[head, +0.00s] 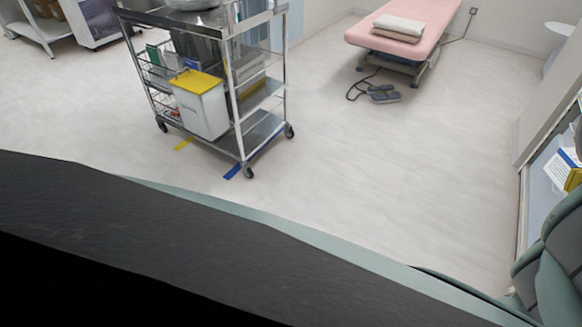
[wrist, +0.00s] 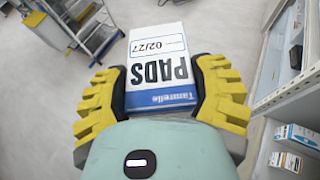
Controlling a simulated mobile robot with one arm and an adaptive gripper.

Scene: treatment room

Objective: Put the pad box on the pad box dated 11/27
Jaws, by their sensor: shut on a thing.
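The pad box (wrist: 158,60) in my gripper is white with a blue band, printed "PADS" and what reads as 02/27, upside down in the wrist view. My gripper (wrist: 162,84) is shut on it, with yellow ribbed fingers on its left and right sides. In the head view the held pad box (head: 562,168) shows at the right edge, in front of a cabinet opening. I cannot make out a pad box dated 11/27 in either view.
A white cabinet (wrist: 275,98) with shelves stands at the right; small boxes (wrist: 297,137) sit on a lower shelf, their print too small to read. A steel trolley (head: 250,103) and a pink treatment bed (head: 410,42) stand farther off. Open floor lies between.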

